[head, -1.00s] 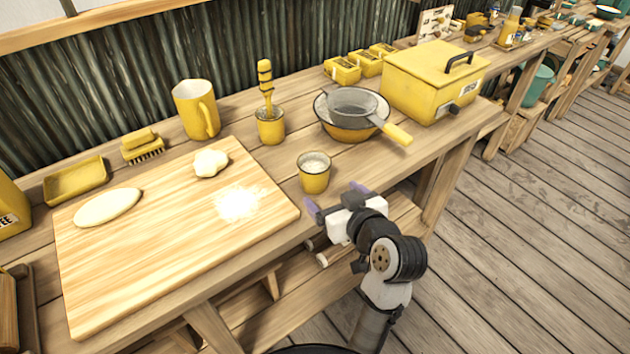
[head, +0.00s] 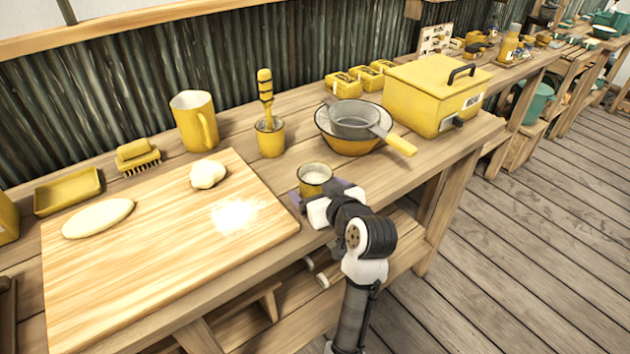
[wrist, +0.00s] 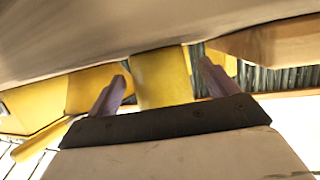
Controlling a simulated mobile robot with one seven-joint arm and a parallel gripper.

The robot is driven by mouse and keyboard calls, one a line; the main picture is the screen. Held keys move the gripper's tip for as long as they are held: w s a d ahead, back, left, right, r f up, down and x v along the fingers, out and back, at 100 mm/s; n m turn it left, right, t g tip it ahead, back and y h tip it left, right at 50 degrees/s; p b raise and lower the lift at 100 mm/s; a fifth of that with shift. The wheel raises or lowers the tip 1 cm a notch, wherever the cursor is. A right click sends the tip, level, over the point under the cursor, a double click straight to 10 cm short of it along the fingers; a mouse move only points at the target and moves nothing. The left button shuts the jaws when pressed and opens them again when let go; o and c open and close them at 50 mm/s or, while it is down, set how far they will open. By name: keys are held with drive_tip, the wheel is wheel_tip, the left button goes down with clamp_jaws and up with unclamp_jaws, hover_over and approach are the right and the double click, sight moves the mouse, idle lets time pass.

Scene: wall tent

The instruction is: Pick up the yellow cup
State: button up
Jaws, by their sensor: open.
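The yellow cup (head: 315,177) stands upright near the front edge of the bench in the head view, with pale contents at its top. My gripper (head: 322,192) is at the cup, coming from the front, and hides its lower part. In the wrist view my gripper (wrist: 165,88) has its two purple fingers spread wide, and the yellow cup (wrist: 162,78) shows between them with a gap on each side. The gripper is open; neither finger visibly presses on the cup.
A wooden board (head: 140,260) with dough lies left of the cup. A bowl with a strainer (head: 352,120) stands behind right, its yellow handle (head: 401,144) jutting forward. A cup with a yellow-handled tool (head: 270,137), a pitcher (head: 195,122) and a yellow box (head: 430,95) stand further back.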

sight(315, 173)
drive_tip(key=shift+x, duration=0.95)
drive_tip(key=shift+c, duration=0.4)
drive_tip(key=c, duration=1.2)
drive_tip(key=shift+r, duration=0.15)
wheel_tip(315, 173, up, 20)
drive_tip(key=shift+b, duration=0.35)
